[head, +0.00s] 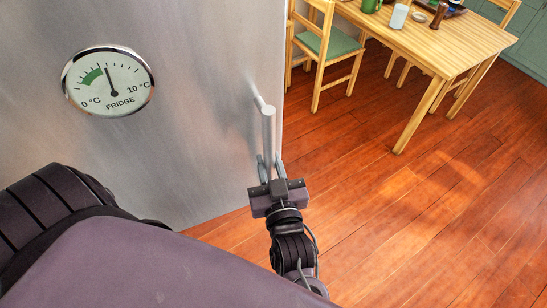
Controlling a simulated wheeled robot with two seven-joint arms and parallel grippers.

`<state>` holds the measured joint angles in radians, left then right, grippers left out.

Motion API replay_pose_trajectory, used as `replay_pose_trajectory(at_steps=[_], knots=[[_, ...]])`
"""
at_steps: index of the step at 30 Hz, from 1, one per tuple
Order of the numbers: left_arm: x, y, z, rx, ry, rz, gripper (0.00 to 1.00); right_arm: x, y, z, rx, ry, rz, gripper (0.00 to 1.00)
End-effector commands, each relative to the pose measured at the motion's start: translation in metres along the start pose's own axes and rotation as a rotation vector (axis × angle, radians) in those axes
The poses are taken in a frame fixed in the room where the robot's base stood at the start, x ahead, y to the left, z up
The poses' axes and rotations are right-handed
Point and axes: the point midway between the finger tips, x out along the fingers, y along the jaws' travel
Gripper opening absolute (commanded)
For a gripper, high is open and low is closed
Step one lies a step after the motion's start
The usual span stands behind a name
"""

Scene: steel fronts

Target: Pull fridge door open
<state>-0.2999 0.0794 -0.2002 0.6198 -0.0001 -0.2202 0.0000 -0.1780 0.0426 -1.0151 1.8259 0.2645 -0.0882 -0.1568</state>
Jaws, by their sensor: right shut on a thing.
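The fridge door (190,140) is a brushed steel panel filling the left of the head view. A round thermometer dial (108,82) marked FRIDGE is on it. A vertical steel bar handle (268,130) stands out near the door's right edge. My right gripper (270,164) is shut on the lower part of the handle, one finger on each side of it. I cannot tell from this view whether the door is ajar. My left gripper is not in view.
A wooden table (455,45) with several small items on it stands at the upper right. Wooden chairs with green seats, one of them nearest (338,45), stand by it. Green cabinets (525,50) are at the far right. The wood floor (400,220) right of the door is clear.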

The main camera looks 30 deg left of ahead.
Motion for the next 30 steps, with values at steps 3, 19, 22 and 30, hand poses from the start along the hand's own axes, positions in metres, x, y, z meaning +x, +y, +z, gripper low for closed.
replay_pose_trajectory(at_steps=[3,19,22,30], knots=[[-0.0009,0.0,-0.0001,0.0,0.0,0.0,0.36,-0.0005,-0.0015,-0.0025,0.0,0.006,0.0,0.0],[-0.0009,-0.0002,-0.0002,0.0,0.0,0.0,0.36,-0.0007,-0.002,-0.002,0.001,0.005,-0.001,0.37],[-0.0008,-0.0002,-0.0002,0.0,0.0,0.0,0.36,-0.0008,-0.002,-0.0016,0.0,0.004,-0.001,0.41],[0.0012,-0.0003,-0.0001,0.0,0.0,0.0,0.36,-0.0054,-0.0021,0.0004,0.0,0.002,-0.001,0.41]])
